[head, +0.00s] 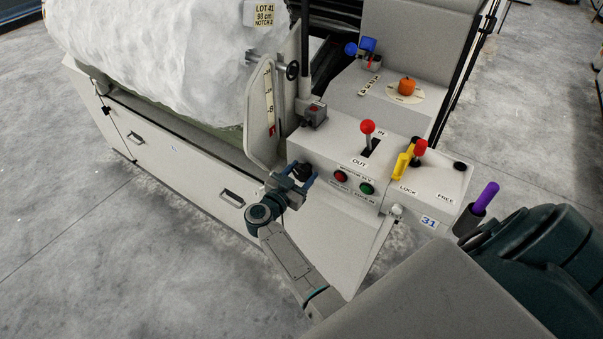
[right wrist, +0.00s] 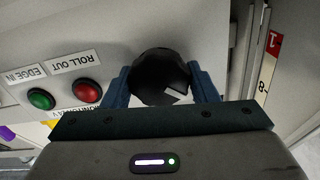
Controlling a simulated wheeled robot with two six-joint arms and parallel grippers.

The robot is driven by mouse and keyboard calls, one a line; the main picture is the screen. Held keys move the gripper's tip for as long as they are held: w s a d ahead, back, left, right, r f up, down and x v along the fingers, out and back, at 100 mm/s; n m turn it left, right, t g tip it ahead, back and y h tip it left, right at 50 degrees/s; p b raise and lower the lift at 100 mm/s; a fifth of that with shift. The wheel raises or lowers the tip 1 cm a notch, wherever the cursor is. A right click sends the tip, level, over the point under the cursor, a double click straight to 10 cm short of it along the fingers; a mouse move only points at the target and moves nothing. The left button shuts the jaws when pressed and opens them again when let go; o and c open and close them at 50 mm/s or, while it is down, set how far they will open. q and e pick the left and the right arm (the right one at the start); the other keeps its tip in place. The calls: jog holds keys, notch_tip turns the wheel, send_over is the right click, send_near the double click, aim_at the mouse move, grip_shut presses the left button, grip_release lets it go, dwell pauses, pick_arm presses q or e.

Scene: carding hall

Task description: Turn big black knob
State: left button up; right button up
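The big black knob (head: 303,171) is on the left part of the pale control panel, near the gauge plate. In the right wrist view the knob (right wrist: 158,75) fills the space between my fingers and shows a white mark on its lower right. My right gripper (head: 297,178) has one blue finger on each side of the knob. In the right wrist view both fingers of the gripper (right wrist: 160,85) appear to touch its sides, with no clear gap. My left gripper is out of view.
Red (head: 341,177) and green (head: 366,188) buttons sit just right of the knob. A red-ball lever (head: 367,127), a yellow piece (head: 403,162) and a purple handle (head: 486,196) stand farther right. The scale plate (head: 264,110) rises to the left. Open floor (head: 90,250) lies at left.

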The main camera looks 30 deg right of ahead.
jog(key=c, duration=0.4)
jog(key=shift+m, duration=1.5)
jog(key=shift+m+b, duration=0.4)
jog(key=shift+m, duration=0.7)
jog(key=shift+m+b, duration=0.3)
jog(key=shift+m, duration=1.1)
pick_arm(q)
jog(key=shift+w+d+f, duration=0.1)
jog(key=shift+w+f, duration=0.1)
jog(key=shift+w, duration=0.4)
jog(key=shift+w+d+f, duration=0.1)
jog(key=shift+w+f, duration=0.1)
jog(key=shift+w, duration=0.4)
